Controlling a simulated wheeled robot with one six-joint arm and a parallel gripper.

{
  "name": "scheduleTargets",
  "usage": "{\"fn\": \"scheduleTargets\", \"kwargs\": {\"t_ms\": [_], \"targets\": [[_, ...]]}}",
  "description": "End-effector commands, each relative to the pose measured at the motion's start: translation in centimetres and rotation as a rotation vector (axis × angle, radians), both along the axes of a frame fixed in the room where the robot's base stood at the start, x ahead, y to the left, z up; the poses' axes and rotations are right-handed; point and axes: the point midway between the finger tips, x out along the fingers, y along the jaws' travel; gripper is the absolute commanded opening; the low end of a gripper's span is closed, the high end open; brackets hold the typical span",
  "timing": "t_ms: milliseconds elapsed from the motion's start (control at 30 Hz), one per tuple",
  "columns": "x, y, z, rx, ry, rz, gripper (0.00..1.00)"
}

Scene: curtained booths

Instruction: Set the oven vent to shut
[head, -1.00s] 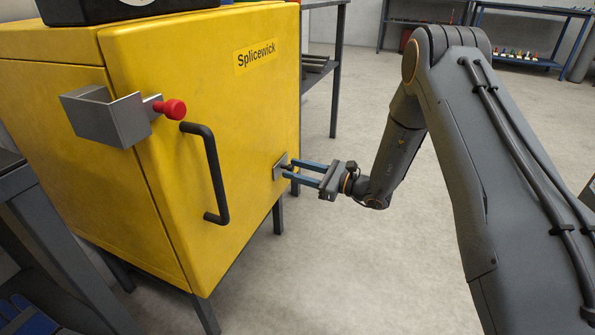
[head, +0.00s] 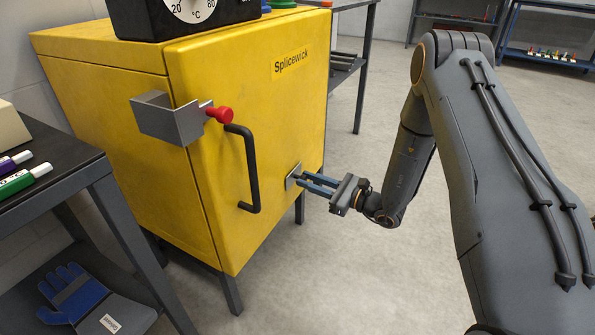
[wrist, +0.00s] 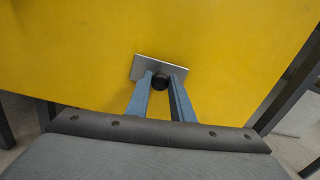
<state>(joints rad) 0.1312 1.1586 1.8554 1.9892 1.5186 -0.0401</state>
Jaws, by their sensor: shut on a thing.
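The yellow oven (head: 205,190), labelled "Splicewick", stands on dark legs with its door closed. A small grey metal plate (head: 291,177) sits low on the door, near its right edge. In the wrist view the plate (wrist: 163,68) looks tilted, with a dark round knob (wrist: 160,82) in front of it. My gripper (head: 312,183) reaches the plate from the right. In the wrist view its blue fingers (wrist: 161,92) are shut on the knob, one on each side. The fingers hide part of the knob, and I cannot read any vent markings.
A black door handle (head: 251,170) and a red knob (head: 220,115) on a grey bracket (head: 168,118) stick out left of my gripper. A dial box (head: 150,18) stands on the oven. A dark table (head: 75,175) stands at left. Floor at right is clear.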

Motion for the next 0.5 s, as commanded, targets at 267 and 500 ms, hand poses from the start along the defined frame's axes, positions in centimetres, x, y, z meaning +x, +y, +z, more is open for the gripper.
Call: {"fn": "scheduleTargets", "kwargs": {"t_ms": [267,500], "targets": [[-0.55,-0.66,-0.09,-0.001,0.002,-0.011,0.0],[-0.67,-0.5,-0.12,0.0,0.003,-0.008,0.38]]}}
